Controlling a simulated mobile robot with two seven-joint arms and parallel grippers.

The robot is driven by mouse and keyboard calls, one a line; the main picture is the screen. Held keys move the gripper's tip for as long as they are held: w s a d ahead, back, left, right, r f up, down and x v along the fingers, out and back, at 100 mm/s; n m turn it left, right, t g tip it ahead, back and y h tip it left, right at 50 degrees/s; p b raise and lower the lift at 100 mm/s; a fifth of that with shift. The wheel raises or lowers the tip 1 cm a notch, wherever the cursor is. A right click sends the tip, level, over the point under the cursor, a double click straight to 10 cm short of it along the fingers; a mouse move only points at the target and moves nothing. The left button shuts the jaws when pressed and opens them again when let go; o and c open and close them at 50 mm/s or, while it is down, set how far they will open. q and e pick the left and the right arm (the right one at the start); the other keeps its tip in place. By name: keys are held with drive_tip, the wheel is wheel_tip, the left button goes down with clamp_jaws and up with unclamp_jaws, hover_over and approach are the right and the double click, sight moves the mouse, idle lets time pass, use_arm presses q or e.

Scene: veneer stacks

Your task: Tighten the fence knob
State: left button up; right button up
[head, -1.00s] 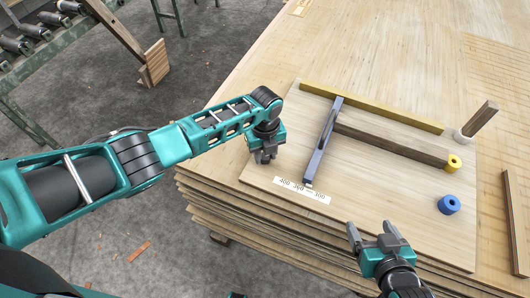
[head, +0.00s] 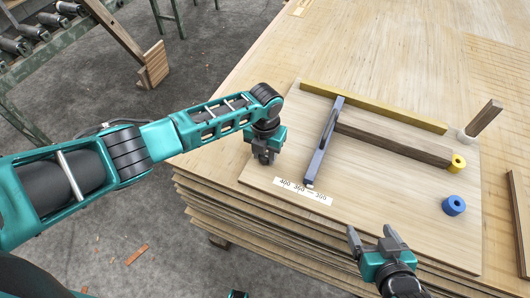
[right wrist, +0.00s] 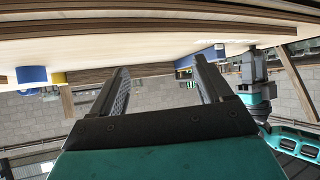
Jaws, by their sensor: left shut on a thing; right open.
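A blue knob (head: 454,205) with a dark centre hole sits on the jig board (head: 400,215), front right. A yellow knob (head: 457,163) sits at the right end of a dark wood fence bar (head: 395,145). Both show in the right wrist view, blue (right wrist: 31,75) and yellow (right wrist: 58,78). Which one is the fence knob I cannot tell. A grey-blue bar (head: 324,143) crosses the fence's left end. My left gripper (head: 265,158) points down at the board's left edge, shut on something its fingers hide. My right gripper (head: 374,240) is open and empty at the board's front edge, apart from both knobs.
A yellow strip (head: 375,107) runs along the board's back. A label (head: 303,191) lies in front. Veneer sheets (head: 240,228) are stacked beneath. A dark strip (head: 520,220) lies far right.

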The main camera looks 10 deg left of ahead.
sight(265, 156)
idle(0.4)
use_arm(q)
drive_tip(key=o, duration=1)
drive_tip(key=shift+o, duration=0.2)
wheel_tip(265, 156, up, 13)
drive_tip(key=p, duration=0.2)
drive_tip(key=shift+s+f, duration=0.1)
